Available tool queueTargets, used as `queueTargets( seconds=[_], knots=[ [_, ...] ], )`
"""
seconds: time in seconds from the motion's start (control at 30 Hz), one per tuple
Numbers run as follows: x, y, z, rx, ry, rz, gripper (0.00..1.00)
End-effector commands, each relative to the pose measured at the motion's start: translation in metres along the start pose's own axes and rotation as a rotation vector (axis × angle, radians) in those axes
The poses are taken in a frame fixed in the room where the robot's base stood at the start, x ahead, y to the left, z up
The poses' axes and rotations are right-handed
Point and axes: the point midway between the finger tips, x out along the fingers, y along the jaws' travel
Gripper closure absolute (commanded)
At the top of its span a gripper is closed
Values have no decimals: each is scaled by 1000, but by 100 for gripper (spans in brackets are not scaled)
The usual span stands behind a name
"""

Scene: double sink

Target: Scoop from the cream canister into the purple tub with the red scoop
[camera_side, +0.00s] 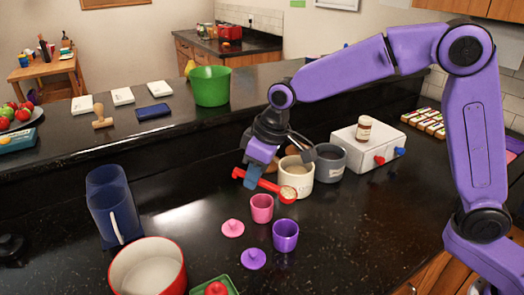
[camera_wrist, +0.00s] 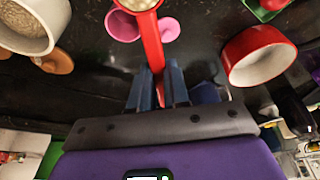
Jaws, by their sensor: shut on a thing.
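The red scoop (camera_side: 268,185) is held by its handle, and its bowl end holds pale grains. My gripper (camera_side: 253,177) is shut on the handle. The wrist view shows the handle (camera_wrist: 152,45) between my fingers (camera_wrist: 158,85), with the grain-filled bowl cut off by the top edge. The cream canister (camera_side: 297,178) stands just behind the scoop's bowl; its pale granular contents show in the wrist view (camera_wrist: 38,42). The purple tub (camera_side: 285,237) stands open and upright, in front of the canister and below the scoop. I cannot make it out in the wrist view.
A pink tub (camera_side: 262,208) stands between canister and purple tub. Pink (camera_side: 232,228) and purple (camera_side: 253,259) lids lie left of the tubs. A grey canister (camera_side: 330,160) adjoins the cream one.

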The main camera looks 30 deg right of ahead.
Motion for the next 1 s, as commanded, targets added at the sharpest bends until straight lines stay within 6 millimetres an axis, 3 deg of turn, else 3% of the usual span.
queueTargets(
  seconds=[0.2, 1.0],
  knots=[
    [3, -16, 5, 5, -32, 0, 100],
    [39, -16, 16, 5, -32, 0, 100]
  ],
)
